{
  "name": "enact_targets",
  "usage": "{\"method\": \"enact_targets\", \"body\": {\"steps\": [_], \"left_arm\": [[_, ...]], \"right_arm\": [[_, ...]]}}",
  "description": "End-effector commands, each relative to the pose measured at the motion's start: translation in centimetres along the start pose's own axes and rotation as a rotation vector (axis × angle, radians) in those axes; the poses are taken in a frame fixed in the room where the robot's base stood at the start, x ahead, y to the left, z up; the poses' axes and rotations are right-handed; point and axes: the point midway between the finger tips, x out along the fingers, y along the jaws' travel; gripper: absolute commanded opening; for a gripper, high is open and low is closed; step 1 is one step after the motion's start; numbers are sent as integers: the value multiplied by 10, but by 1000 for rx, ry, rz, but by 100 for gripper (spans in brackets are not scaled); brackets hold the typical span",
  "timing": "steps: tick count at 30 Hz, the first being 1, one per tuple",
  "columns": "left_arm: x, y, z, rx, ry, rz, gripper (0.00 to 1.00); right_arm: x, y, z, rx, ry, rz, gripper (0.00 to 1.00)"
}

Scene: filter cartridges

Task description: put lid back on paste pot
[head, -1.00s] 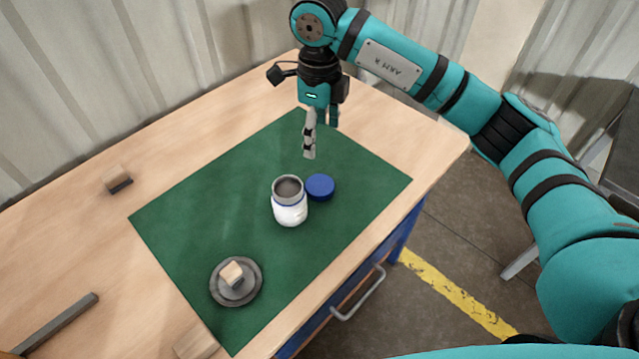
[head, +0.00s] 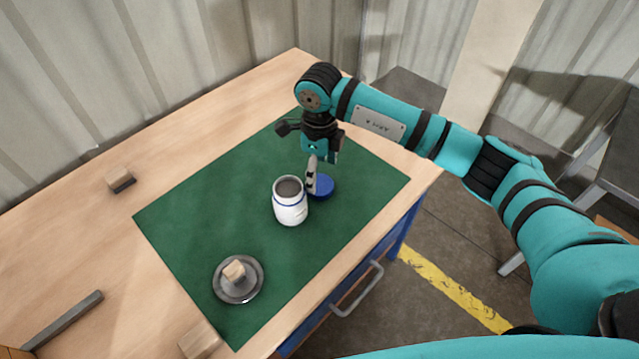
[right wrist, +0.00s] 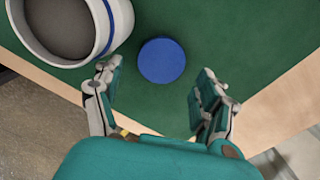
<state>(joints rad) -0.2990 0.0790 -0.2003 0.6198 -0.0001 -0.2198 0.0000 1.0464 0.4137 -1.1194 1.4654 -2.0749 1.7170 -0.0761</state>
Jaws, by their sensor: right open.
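The white paste pot (head: 290,207) with a blue band stands upright and open on the green mat (head: 190,220), with grey-brown paste inside. It also shows at the upper left of the right wrist view (right wrist: 112,20). The round blue lid (head: 325,187) lies flat on the mat just right of the pot, apart from it in the right wrist view (right wrist: 162,60). My right gripper (head: 315,190) is open above the lid and partly hides it in the head view. In the right wrist view its fingers (right wrist: 158,85) are spread, with the lid ahead between them. My left gripper is not in view.
A grey dish (head: 254,286) with a small wooden block (head: 234,271) stands at the mat's near left. Another block (head: 120,180) lies on the wooden table at left, a grey bar (head: 62,320) and a wood piece (head: 199,340) at the near edge. The mat's middle left is clear.

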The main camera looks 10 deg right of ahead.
Motion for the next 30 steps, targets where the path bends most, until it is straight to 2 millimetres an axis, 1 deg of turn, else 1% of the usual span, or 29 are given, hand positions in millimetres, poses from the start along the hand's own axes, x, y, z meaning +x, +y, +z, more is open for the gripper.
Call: {"method": "enact_targets", "body": {"steps": [5, 9, 12, 21, 23, 28, 30], "left_arm": [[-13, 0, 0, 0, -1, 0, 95], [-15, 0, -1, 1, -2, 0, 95], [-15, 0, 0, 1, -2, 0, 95], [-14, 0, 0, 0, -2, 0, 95], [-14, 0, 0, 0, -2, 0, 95], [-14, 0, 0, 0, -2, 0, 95], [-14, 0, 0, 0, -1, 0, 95]], "right_arm": [[25, -1, 0, 2, 5, 6, 74], [43, -2, 0, 1, 2, 4, 74], [48, -2, 0, 1, 1, 1, 74], [48, -2, 0, 0, 1, 1, 74], [48, -2, 0, 0, 1, 1, 68], [48, -2, 0, 1, 1, 1, 45], [48, -2, 0, 1, 0, 1, 44]]}}
